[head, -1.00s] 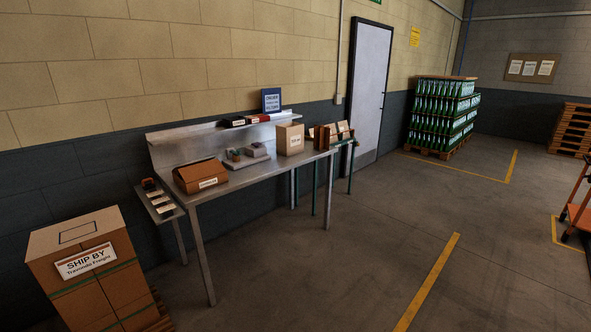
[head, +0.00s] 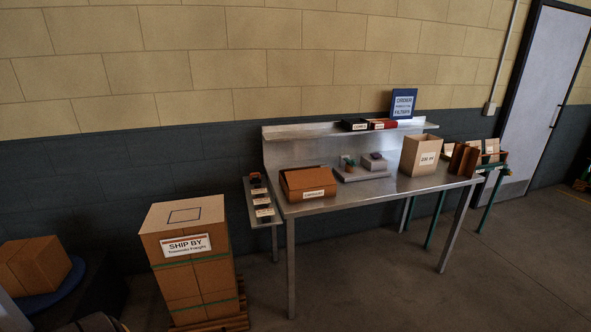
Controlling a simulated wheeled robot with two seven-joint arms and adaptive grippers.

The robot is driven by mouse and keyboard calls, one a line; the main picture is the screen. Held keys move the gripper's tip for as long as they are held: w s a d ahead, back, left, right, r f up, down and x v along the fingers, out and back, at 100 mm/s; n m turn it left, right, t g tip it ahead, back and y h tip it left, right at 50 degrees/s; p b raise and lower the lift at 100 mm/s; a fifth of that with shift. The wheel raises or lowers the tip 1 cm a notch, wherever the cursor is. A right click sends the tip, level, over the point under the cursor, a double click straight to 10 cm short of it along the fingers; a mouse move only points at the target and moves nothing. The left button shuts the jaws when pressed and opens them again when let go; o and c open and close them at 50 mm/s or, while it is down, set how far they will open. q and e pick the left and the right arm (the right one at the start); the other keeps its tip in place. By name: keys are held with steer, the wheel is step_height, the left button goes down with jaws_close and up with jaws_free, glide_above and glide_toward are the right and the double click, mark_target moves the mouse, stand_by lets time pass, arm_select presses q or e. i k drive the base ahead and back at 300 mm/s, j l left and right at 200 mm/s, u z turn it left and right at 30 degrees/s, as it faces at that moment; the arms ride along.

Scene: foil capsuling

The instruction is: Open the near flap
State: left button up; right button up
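A brown carton (head: 308,183) with a white label stands at the left end of the steel table (head: 345,205). Its top looks partly open, but its flaps are too small to tell apart. A taller tan box (head: 421,157) with a label stands upright toward the table's right end, its top open. I cannot tell which of these has the near flap. Neither of my grippers shows in the head view.
Grey blocks (head: 362,169) with small items sit mid-table. A narrow side shelf (head: 262,211) adjoins the table's left end. A strapped "SHIP BY" carton (head: 192,262) stands on a pallet at left. A brown box (head: 36,266) is farther left. Floor (head: 500,270) right of the table is clear.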

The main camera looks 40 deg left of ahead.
mark_target(320, 176)
steer(key=i+j, duration=0.15)
steer(key=j, duration=0.2)
steer(key=i+j, duration=0.15)
steer(key=j, duration=0.15)
steer(key=i+j+u, duration=0.1)
steer(key=j, duration=0.25)
steer(key=i+j, duration=0.1)
steer(key=j, duration=0.25)
steer(key=j+z, duration=0.1)
steer(key=j, duration=0.3)
steer(key=i, duration=0.05)
